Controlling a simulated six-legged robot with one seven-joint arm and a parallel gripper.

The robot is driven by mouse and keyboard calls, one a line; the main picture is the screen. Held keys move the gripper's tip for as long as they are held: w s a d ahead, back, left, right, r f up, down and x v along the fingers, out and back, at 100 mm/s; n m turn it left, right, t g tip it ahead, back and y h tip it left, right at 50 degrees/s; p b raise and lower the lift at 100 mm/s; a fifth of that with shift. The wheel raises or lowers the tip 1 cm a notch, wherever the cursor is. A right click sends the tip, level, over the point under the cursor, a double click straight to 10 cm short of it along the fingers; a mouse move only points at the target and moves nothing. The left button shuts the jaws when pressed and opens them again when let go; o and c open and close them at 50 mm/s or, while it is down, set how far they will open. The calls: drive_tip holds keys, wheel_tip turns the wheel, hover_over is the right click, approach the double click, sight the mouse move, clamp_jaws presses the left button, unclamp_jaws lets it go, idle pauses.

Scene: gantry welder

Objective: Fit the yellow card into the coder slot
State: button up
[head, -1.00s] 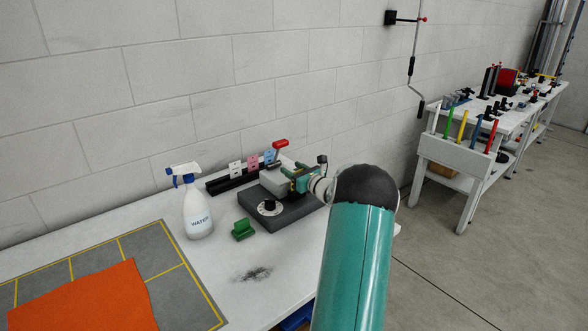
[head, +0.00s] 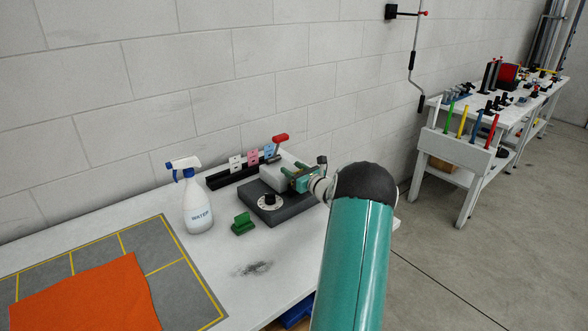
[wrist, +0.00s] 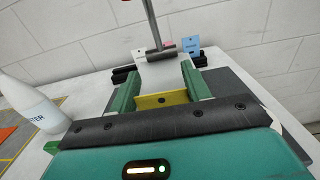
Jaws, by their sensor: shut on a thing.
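My gripper (wrist: 157,89) is shut on the yellow card (wrist: 162,99), which lies between its two green fingers in the wrist view. In the head view my gripper (head: 300,178) is at the right side of the coder. The coder has a pale grey body (wrist: 163,74), a dark base (head: 277,208) with a black and white dial (head: 269,202), and a lever with a red handle (head: 280,138). The card's far edge is close to the grey body. The slot itself cannot be made out, and I cannot tell whether the card is in it.
A black rack (head: 226,179) with white, pink and blue cards stands behind the coder near the wall. A water spray bottle (head: 196,206) and a green block (head: 242,224) stand to the left. An orange cloth (head: 90,295) lies on a grey mat at front left.

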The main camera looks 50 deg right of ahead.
drive_tip(key=shift+f, duration=0.15)
drive_tip(key=o, duration=1)
drive_tip(key=shift+s, duration=0.1)
drive_tip(key=v, duration=1.3)
drive_tip(key=shift+s, duration=0.3)
drive_tip(key=shift+a, duration=0.1)
